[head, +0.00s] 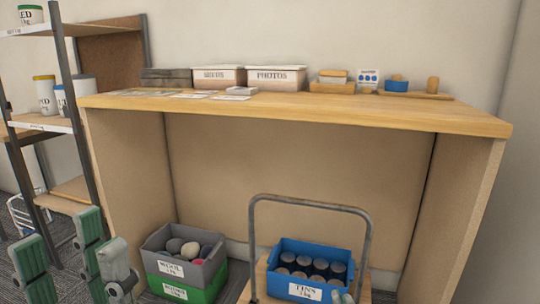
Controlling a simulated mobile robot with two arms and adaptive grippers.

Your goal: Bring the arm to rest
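My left gripper (59,238) is at the lower left of the head view, in front of the shelf rack. Its two green-padded fingers stand apart with nothing visible between them, so it is open and empty. A grey part of my arm shows beside it. At the bottom edge, in front of the blue bin, a small pale tip (344,297) shows, perhaps of my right gripper. Too little of it is in view to tell its state.
A wooden bench (300,108) carries boxes and small items. Below it stand a grey bin (216,271) on a green bin (205,291) and a cart (257,278) with a blue bin (285,246) of tins. A metal shelf rack (72,90) is at left.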

